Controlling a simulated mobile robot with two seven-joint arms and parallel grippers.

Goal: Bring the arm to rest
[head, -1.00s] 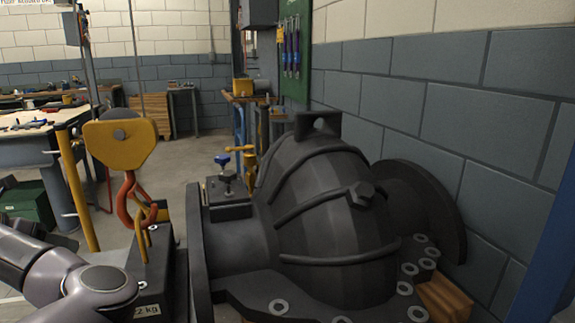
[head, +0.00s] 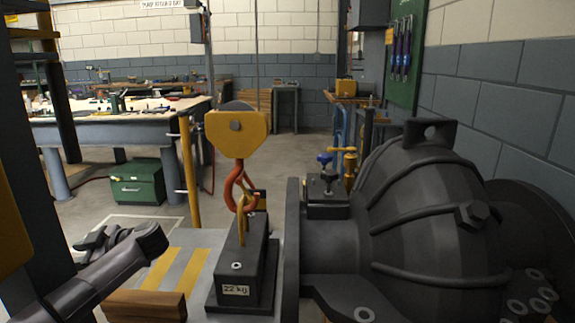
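My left arm enters at the lower left of the head view. The orange hook (head: 240,190) of the yellow hoist block (head: 238,130) meets the weight's yellow eye. The big dark ribbed casing (head: 425,225) stands at the right. My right gripper is not in view.
A grey platform with yellow stripes (head: 178,262) lies below, with a wooden block (head: 143,305) on it. A yellow post (head: 190,185), a green box (head: 137,182) and a workbench (head: 100,128) stand behind. Floor shows between bench and casing.

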